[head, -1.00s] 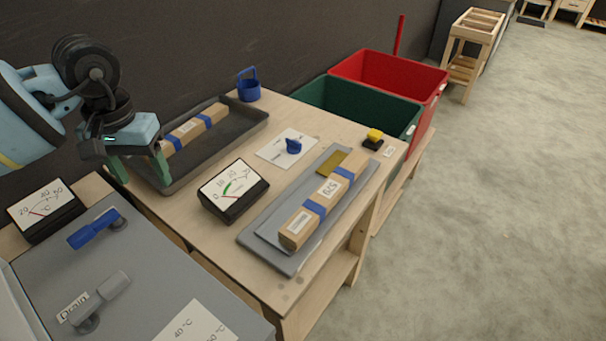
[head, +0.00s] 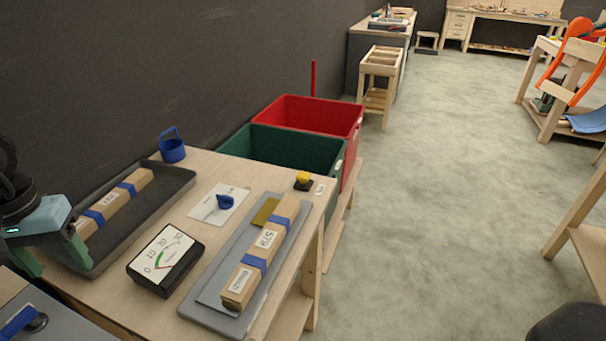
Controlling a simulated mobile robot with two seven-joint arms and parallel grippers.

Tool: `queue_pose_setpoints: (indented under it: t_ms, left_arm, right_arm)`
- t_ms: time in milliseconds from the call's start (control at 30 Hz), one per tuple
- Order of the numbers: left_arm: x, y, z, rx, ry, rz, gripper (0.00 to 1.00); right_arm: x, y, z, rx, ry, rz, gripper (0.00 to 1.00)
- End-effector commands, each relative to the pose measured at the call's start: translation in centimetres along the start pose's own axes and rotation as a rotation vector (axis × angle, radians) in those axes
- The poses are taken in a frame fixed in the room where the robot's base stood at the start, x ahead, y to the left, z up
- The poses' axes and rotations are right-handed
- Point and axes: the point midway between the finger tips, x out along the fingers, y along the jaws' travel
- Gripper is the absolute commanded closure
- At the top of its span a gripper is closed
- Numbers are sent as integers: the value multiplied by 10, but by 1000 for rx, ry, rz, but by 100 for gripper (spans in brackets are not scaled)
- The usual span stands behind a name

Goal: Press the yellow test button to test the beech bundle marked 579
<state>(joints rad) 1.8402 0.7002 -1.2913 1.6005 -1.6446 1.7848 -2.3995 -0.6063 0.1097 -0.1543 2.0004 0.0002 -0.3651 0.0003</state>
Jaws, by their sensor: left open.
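The beech bundle marked 579 (head: 266,238), bound with blue bands, lies on a grey tester plate (head: 218,311) on the wooden table. The yellow test button (head: 303,177) sits on a dark base at the table's far right corner. A dial meter (head: 166,260) stands left of the plate. Another banded bundle (head: 119,204) lies in a dark tray (head: 183,178) at the left. My left gripper (head: 52,256) is at the left edge, by the near end of that tray, open and well away from the button. My right gripper is not in view.
Green (head: 295,149) and red (head: 318,112) bins adjoin the table's far side.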

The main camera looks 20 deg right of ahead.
Motion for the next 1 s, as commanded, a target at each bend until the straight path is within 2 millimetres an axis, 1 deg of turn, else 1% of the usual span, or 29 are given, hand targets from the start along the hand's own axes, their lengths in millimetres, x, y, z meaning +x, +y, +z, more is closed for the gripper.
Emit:
queue_pose_setpoints:
  t_ms: [33, 200, 233, 567, 1000]
  left_arm:
    - [0, 0, 0, 0, 0, 0, 37]
    - [0, 0, 0, 0, 0, 0, 37]
    - [0, 0, 0, 0, 0, 0, 37]
    - [0, 0, 0, 0, 0, 0, 37]
    - [0, 0, 0, 0, 0, 0, 37]
  right_arm:
    - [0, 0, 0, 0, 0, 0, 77]
    - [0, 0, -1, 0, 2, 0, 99]
    - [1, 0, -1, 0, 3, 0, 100]
    - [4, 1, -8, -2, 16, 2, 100]
    - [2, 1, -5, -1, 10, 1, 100]
